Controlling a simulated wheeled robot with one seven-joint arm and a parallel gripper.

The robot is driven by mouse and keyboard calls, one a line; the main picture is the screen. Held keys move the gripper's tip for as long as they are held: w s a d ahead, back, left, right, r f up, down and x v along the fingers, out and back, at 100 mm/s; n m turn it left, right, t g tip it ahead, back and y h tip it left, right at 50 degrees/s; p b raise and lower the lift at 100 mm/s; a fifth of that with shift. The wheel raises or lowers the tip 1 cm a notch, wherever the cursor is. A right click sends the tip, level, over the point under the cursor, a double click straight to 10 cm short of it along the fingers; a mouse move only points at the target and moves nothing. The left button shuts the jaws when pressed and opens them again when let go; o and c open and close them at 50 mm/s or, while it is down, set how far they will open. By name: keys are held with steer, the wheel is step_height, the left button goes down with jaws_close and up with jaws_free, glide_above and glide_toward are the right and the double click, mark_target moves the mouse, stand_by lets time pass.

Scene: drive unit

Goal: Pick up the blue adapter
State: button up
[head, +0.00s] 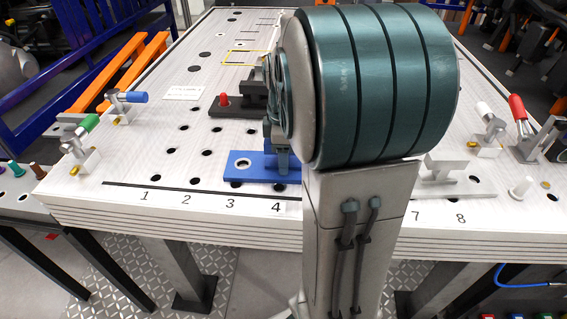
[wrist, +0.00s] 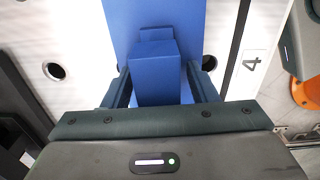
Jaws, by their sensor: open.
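The blue adapter (head: 239,168) lies flat on the light workbench, behind the printed numbers 3 and 4. Its plate has a hole with a pale ring at the left, and its right part is hidden by my arm. In the wrist view, the adapter's raised block (wrist: 155,72) stands between the two fingers of my gripper (wrist: 158,82). The fingers are open, one on each side of the block. In the head view my gripper (head: 277,160) is at the adapter, partly hidden behind my arm.
A dark fixture (head: 238,108) with a red knob stands just behind the adapter. Toggle clamps with green (head: 86,124), blue (head: 134,97) and red (head: 517,106) handles stand at the sides. A grey part (head: 455,180) sits at the right. The bench (head: 130,172) is clear at front left.

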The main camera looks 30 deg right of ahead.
jaws_close()
steer(key=shift+w+r, duration=0.1)
steer(key=shift+r, duration=0.15)
